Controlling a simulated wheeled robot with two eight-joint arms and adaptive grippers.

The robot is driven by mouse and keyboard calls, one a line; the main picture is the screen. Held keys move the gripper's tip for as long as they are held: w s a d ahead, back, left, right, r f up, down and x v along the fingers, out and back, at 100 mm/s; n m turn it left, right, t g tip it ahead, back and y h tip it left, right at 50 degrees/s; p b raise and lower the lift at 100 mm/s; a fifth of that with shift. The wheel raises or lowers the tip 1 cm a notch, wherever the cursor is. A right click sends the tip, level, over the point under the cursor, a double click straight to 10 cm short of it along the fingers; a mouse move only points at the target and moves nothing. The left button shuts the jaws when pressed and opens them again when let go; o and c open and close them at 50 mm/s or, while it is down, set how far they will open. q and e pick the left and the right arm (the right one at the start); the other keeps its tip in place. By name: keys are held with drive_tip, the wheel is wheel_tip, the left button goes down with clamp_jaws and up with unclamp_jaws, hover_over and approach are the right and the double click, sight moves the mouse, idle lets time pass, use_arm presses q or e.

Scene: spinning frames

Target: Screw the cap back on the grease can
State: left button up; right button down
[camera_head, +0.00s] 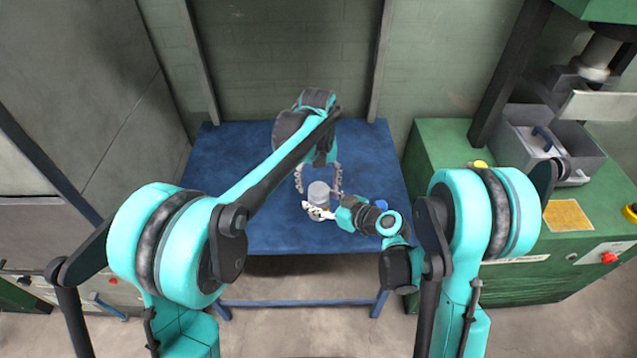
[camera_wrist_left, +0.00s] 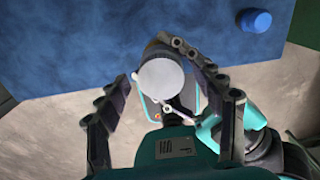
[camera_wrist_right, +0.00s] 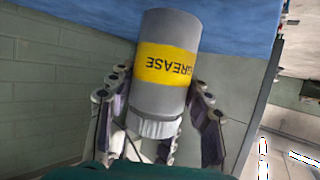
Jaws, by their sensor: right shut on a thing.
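The grey grease can (camera_wrist_right: 165,32) has a yellow band reading GREASE, upside down in the right wrist view. A pale ribbed cap (camera_wrist_right: 154,128) is at its upper end, in line with the body; how tight it sits cannot be told. In the head view the can (camera_head: 318,192) is upright near the table's front edge. My right gripper (camera_head: 320,212) comes from the right and is shut on the can, a finger on each side. My left gripper (camera_head: 319,180) is open above it. Its fingers flank the pale round top (camera_wrist_left: 160,78) in the left wrist view, with gaps.
The blue table (camera_head: 230,165) is largely clear. A blue cylindrical object (camera_wrist_left: 255,20) lies on it, apart from the can. A green bench (camera_head: 450,145) with a grey bin (camera_head: 520,122) stands to the right. The wall is behind the table.

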use_arm(q)
drive_tip(key=shift+r, duration=0.15)
drive_tip(key=shift+r, duration=2.1)
drive_tip(key=shift+c, duration=0.4)
